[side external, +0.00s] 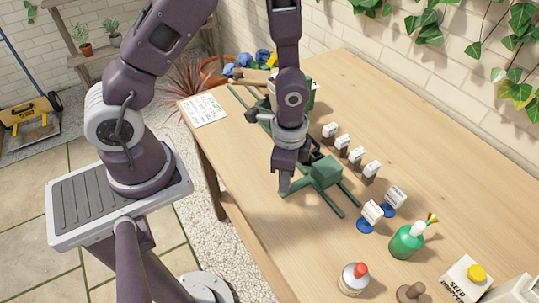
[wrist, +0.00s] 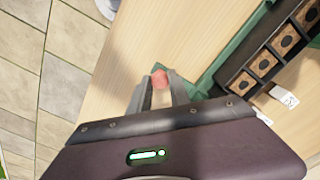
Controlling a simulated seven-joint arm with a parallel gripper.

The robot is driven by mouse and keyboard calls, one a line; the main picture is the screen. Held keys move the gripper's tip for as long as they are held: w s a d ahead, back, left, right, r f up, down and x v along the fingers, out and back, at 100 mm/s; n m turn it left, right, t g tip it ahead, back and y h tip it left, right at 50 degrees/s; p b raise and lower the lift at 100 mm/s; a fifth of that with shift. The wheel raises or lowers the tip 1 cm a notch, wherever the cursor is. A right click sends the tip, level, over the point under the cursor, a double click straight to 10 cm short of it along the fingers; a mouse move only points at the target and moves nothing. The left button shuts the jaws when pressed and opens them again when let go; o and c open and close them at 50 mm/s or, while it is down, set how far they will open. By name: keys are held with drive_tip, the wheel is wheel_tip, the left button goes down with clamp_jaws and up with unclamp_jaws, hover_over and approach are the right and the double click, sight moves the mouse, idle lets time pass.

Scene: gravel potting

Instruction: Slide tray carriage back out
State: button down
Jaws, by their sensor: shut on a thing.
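My gripper (side external: 284,186) is over the wooden bench at the near side of a green railed frame (side external: 343,192). In the wrist view my gripper (wrist: 160,90) has its fingers on either side of a small reddish knob (wrist: 158,78) and is shut on it. A dark tray (wrist: 240,82) holding several brown blocks with round holes lies along the green frame (wrist: 205,82), right of the fingers. What joins the knob to the tray cannot be made out. In the side view, my arm hides the knob and most of the tray.
Several labelled brown blocks (side external: 356,156) stand in a row beyond the frame. Two blue-based tags (side external: 369,216), a green bottle (side external: 406,241), and a red-capped bottle (side external: 353,278) stand to the right. A paper sheet (side external: 203,109) lies at the bench's left edge.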

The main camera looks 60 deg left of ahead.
drive_tip(key=d, duration=0.7)
drive_tip(key=shift+d, duration=0.1)
drive_tip(key=c, duration=1.2)
unclamp_jaws()
wheel_tip(320, 180, up, 7)
